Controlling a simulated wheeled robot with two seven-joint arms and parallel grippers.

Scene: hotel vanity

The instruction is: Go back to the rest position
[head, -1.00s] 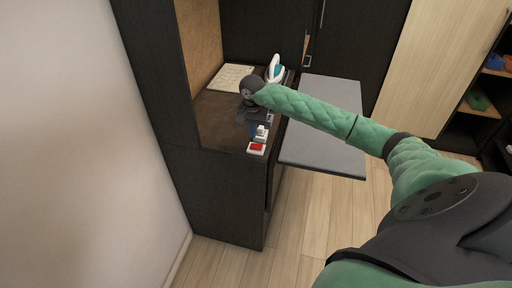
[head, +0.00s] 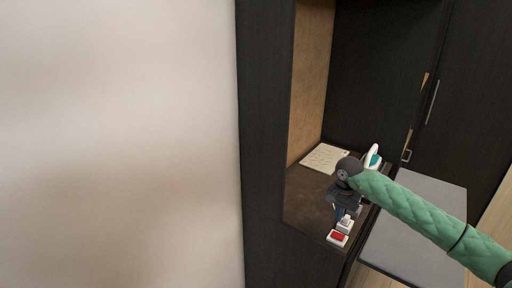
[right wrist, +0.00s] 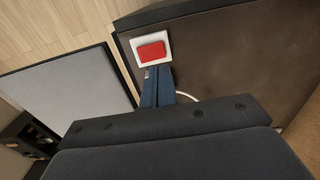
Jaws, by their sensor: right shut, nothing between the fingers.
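My right gripper (head: 338,212) is over the front part of the dark vanity top (head: 307,200), its arm coming in from the right. In the right wrist view its two dark blue fingers (right wrist: 157,76) are together with nothing between them. Their tips point toward a red button on a white base (right wrist: 152,50); contact cannot be told. This red button (head: 337,237) also shows at the front edge of the top in the head view. A small white item (head: 345,225) sits just behind it, partly hidden by the gripper. My left gripper is not in view.
A white and teal iron (head: 372,159) stands behind my right gripper. A pale sheet (head: 324,158) lies at the back of the top. A grey board (head: 415,215) extends to the right. A dark side panel (head: 262,130) and a pale wall (head: 120,140) are at the left.

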